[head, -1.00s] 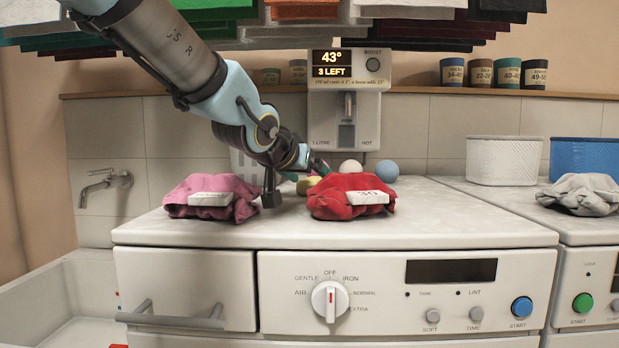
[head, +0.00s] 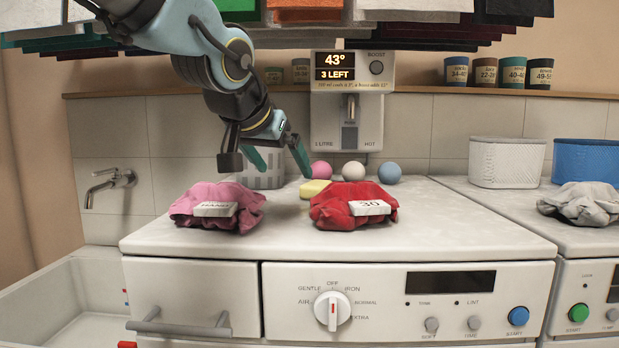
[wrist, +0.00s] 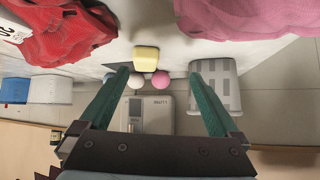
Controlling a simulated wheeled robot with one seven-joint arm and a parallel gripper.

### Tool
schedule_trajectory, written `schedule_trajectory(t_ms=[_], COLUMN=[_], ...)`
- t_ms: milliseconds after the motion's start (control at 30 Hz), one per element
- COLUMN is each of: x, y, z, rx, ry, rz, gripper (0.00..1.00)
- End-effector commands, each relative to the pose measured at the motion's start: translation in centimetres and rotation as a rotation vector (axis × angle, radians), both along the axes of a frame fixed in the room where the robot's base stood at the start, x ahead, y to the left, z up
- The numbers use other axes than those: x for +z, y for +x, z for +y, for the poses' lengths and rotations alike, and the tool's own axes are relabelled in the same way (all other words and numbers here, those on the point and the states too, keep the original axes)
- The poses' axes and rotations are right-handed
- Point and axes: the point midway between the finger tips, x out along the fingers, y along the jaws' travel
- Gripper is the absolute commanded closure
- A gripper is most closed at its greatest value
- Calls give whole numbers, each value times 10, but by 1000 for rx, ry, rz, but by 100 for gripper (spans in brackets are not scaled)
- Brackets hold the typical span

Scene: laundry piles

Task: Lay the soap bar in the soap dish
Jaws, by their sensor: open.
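The soap bar (head: 314,189) is a pale yellow block on the white machine top, behind and left of the red laundry pile, which hides part of it. It also shows in the wrist view (wrist: 146,58), beyond my fingertips and between their lines. My gripper (head: 283,174) is open and empty, with teal fingers spread above the machine top, left of the soap bar. Its fingers also show in the wrist view (wrist: 158,68). I cannot make out a soap dish in either view.
The red pile (head: 345,207) with a "30" tag and the pink pile (head: 236,195) stand in front. A slotted grey basket (head: 272,174) is behind my gripper. Pink (head: 321,170), white (head: 353,171) and blue (head: 388,173) balls sit behind, below the dispenser (head: 346,110).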

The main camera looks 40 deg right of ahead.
Motion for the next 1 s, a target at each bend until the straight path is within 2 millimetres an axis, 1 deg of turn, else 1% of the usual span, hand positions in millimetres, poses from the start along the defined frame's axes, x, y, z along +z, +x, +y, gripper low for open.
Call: schedule_trajectory(t_ms=[33,133,300,467,567,667,1000], x=[6,5,7,10,11,12,13], y=[5,4,-10,-20,-19,-13,19], z=[-2,0,3,6,2,-12,-69], rx=[17,27,-7,-43,-50,-51,-50], ry=[71,219,409,493,507,509,509], rz=[34,121,268,346,360,361,359], gripper=[3,3,3,3,3,3,3])
